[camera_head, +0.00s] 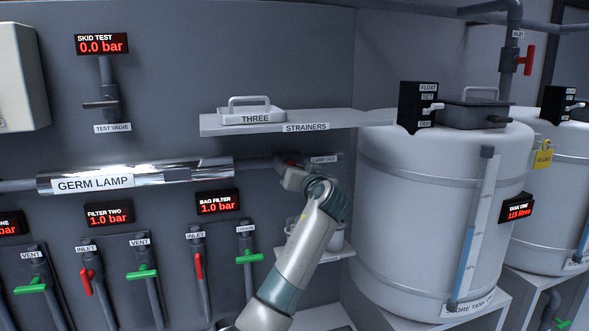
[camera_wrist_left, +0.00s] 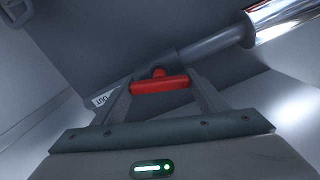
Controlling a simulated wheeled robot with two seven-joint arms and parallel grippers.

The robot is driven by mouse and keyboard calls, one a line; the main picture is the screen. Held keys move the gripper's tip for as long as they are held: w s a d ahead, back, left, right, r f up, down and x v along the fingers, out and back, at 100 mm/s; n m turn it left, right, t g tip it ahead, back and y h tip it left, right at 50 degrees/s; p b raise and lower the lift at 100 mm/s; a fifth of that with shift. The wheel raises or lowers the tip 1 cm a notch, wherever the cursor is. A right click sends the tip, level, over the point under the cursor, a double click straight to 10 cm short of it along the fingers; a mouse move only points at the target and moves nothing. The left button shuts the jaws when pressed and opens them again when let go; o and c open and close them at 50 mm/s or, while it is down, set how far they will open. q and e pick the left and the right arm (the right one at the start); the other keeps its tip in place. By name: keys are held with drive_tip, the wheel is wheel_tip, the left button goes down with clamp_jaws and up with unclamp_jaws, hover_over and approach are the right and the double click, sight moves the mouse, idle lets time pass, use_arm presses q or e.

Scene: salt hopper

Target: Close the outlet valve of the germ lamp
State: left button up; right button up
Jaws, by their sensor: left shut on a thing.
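The germ lamp (camera_head: 135,175) is a shiny horizontal tube on the wall, with a label on its front. A pipe leaves its right end toward the "LAMP OUT" label (camera_head: 324,159). The outlet valve's red handle (camera_wrist_left: 159,84) lies between the fingers of my left gripper (camera_wrist_left: 158,88) in the left wrist view. The gripper is shut on the handle. The lamp's bright end (camera_wrist_left: 285,18) shows at the upper right there. In the head view my left gripper (camera_head: 292,166) is at the outlet, and its wrist hides most of the valve. My right gripper is not in view.
Above is the strainers shelf (camera_head: 345,121) with a lidded box (camera_head: 252,116). Below left are filter valves with red handles (camera_head: 87,281) and green handles (camera_head: 141,273). A small shelf (camera_head: 318,256) with a container is behind my arm. A large tank (camera_head: 400,220) stands close on the right.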

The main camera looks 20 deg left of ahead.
use_arm(q)
drive_tip(key=m, duration=0.2)
drive_tip(key=shift+r+m, duration=0.1)
drive_tip(key=shift+m, duration=0.3)
drive_tip(key=m+p, duration=0.1)
drive_tip(key=m, duration=0.2)
drive_tip(key=shift+m, duration=0.3)
drive_tip(key=m+p, duration=0.3)
drive_tip(key=m, duration=0.2)
drive_tip(key=shift+d, duration=0.1)
drive_tip(key=shift+f+m+p, duration=0.2)
drive_tip(key=shift+m+p, duration=0.4)
drive_tip(key=shift+m, duration=0.6)
drive_tip(key=o, duration=1.1)
drive_tip(key=shift+c, duration=0.2)
drive_tip(key=shift+w+d, duration=0.1)
drive_tip(key=shift+f, duration=0.1)
